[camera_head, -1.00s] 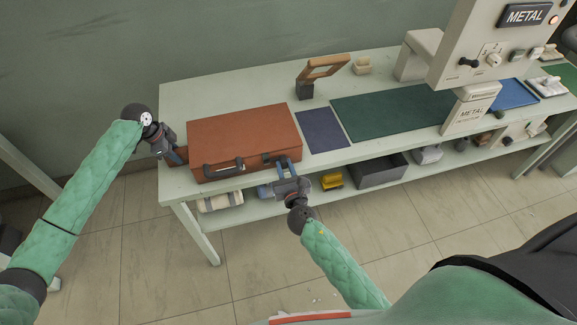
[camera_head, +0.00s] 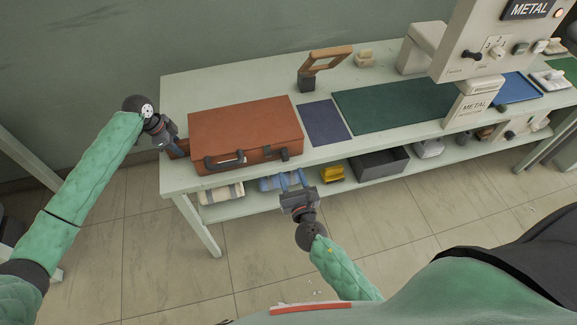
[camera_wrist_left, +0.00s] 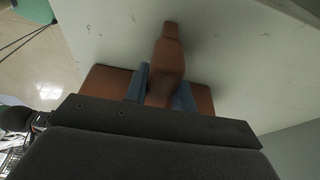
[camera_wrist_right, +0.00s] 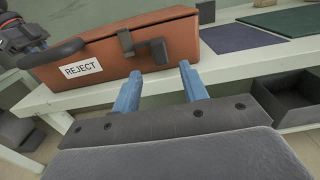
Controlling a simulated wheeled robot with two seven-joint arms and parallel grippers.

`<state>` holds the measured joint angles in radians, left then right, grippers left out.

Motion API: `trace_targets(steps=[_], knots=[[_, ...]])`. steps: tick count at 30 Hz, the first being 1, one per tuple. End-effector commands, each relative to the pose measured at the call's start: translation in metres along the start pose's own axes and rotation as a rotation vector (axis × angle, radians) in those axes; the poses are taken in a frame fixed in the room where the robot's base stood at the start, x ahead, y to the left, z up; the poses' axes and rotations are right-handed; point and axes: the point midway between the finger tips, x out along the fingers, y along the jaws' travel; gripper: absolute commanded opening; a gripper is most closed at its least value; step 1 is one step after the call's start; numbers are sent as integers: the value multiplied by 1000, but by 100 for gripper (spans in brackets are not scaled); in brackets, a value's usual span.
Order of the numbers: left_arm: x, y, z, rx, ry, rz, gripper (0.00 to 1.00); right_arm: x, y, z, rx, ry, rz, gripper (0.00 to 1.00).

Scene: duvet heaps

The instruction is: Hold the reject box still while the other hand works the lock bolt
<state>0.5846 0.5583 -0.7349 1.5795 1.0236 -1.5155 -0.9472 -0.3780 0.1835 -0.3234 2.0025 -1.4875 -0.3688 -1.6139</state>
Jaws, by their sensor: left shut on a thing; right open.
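The reject box (camera_head: 245,128) is a closed orange-brown case at the left end of the bench. Its front, with a white REJECT label (camera_wrist_right: 82,70), shows in the right wrist view. The dark lock bolt (camera_wrist_right: 158,50) is at the front's right part, beside a dark latch piece (camera_wrist_right: 126,43). My left gripper (camera_head: 174,146) is at the box's left end, its blue fingers shut on a brown grip piece (camera_wrist_left: 168,62) there. My right gripper (camera_head: 291,180) is open and empty, in front of and below the bolt, apart from it. Its blue fingers (camera_wrist_right: 160,78) point at the box front.
The bench top (camera_head: 182,95) also bears a blue mat (camera_head: 324,122), a green mat (camera_head: 390,108) and a wooden-handled tool (camera_head: 322,62). The lower shelf holds a dark bin (camera_head: 380,162) and a yellow item (camera_head: 332,173). The floor in front is open.

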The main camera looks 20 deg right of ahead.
Motion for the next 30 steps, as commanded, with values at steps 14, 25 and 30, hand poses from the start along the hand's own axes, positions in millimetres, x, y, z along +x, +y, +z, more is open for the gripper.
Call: trace_targets(steps=[14, 25, 30], knots=[[-1, 0, 0, 0, 0, -1, 5, -48, 0, 0, 0, 0, 0, 44], [-1, 0, 0, 0, 0, -1, 5, -46, 0, 2, 0, -4, 0, 22], [-1, 0, 0, 0, 0, -1, 5, -25, -2, 20, -7, -44, 3, 0]])
